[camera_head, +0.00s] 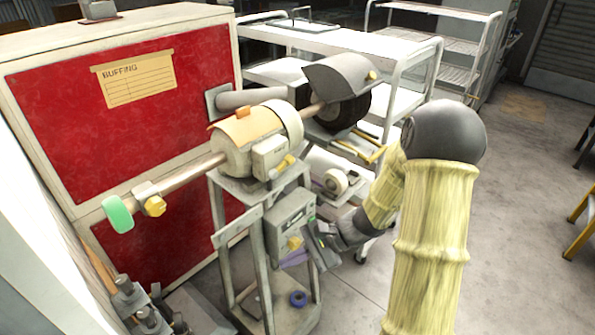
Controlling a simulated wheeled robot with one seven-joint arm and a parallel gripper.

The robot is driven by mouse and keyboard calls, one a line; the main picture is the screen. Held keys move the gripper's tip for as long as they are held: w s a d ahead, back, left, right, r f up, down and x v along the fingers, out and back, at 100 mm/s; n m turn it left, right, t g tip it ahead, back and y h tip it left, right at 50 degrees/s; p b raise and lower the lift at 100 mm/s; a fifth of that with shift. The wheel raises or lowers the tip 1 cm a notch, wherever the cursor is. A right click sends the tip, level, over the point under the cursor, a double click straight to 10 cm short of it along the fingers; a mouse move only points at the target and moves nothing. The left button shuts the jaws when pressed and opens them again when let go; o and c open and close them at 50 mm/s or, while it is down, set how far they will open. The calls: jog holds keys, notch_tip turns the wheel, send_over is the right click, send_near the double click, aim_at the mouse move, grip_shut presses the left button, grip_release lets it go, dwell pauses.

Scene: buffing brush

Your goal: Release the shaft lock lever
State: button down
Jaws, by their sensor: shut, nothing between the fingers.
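A buffing machine stands on a metal pedestal, with a rounded cream motor housing (238,150) and a long shaft (190,177) reaching left. A small yellow lever (285,163) sits on the grey box at the housing's front. Lower down, a grey control box (289,222) carries a yellow knob (294,243), with a purple piece (294,259) below it. I cannot tell for sure which is the shaft lock lever. My gripper (320,246) is shut and empty beside the control box's right side, close to the knob and purple piece. Whether it touches them is unclear.
A red-panelled cabinet (60,120) with a "BUFFING" card (135,78) stands behind. A guarded dark wheel (342,112) is at the shaft's right. A white cart (345,40) stands farther back.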

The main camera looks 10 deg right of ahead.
aim_at(282, 167)
jog(key=w+d+r+m+t+y, duration=0.1)
jog(key=w+d+r+m+t, duration=0.1)
jog(key=w+d+m+t, duration=0.9)
jog(key=w+d+t, duration=0.3)
jog(key=w+t, duration=0.1)
jog(key=shift+r+m, duration=0.3)
jog(key=shift+r, duration=0.1)
jog(key=shift+y, duration=0.3)
jog(key=w+a+r+p, duration=0.5)
jog(key=w+a+r, duration=0.1)
jog(key=a, duration=0.1)
jog(key=shift+w+a, duration=0.3)
jog(key=shift+w, duration=0.05)
jog(key=shift+d, duration=0.15)
